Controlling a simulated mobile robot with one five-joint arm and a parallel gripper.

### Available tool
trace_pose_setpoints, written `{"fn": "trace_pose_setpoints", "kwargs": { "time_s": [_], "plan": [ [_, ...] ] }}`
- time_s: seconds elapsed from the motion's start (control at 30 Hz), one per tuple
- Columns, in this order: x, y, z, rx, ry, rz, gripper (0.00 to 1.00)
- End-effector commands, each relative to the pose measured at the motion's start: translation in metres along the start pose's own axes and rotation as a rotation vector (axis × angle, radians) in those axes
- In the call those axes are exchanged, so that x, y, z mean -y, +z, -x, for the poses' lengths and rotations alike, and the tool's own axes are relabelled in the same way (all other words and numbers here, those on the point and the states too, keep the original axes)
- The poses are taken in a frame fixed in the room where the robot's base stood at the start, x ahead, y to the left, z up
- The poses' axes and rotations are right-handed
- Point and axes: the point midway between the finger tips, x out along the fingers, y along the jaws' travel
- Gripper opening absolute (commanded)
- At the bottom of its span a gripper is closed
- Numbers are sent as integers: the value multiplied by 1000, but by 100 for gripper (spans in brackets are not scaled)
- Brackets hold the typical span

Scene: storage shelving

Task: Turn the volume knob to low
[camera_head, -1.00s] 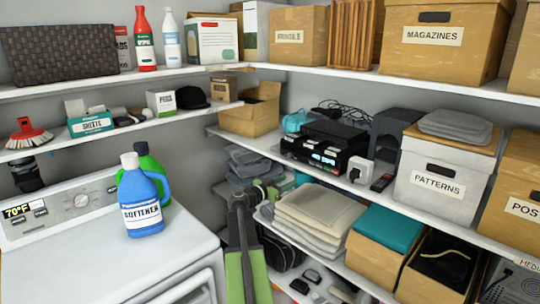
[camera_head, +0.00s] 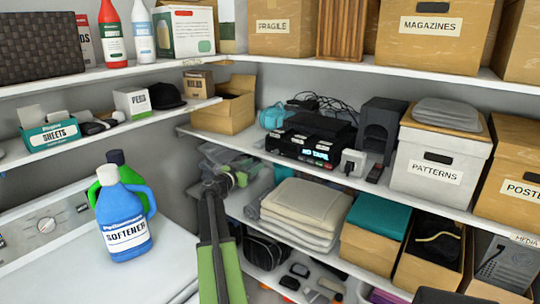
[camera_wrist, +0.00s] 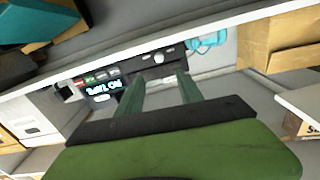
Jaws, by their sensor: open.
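A black media player (camera_head: 309,140) with a lit "NO TAPE" display sits on the middle shelf. In the wrist view, the player (camera_wrist: 130,68) shows rotated, with small buttons and a pale round knob (camera_wrist: 160,58) on its front. Which way the knob points is too small to tell. My gripper (camera_wrist: 161,79) is open and empty, with its two green fingers toward the player's front and the knob between their lines. In the head view, my gripper (camera_head: 238,178) is low and left of the player, apart from it; the fingertips are hard to make out.
The white shelf edge (camera_head: 345,180) runs below the player. A cardboard box (camera_head: 228,112) stands left of it; a white plug adapter (camera_head: 353,163) and dark speaker (camera_head: 380,125) stand right. Folded cloths (camera_head: 305,208) lie beneath. A blue softener bottle (camera_head: 124,222) stands on the washer at left.

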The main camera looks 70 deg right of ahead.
Motion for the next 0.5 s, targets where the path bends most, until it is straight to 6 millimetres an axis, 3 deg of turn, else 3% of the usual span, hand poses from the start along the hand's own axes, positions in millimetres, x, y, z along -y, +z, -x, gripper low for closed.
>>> {"fn": "trace_pose_setpoints", "kwargs": {
  "time_s": [0.03,0.3,0.5],
  "plan": [
    [2,0,-16,0,3,0,43],
    [3,0,-83,0,1,0,43],
    [3,0,-121,0,-1,0,43]
  ]
}}
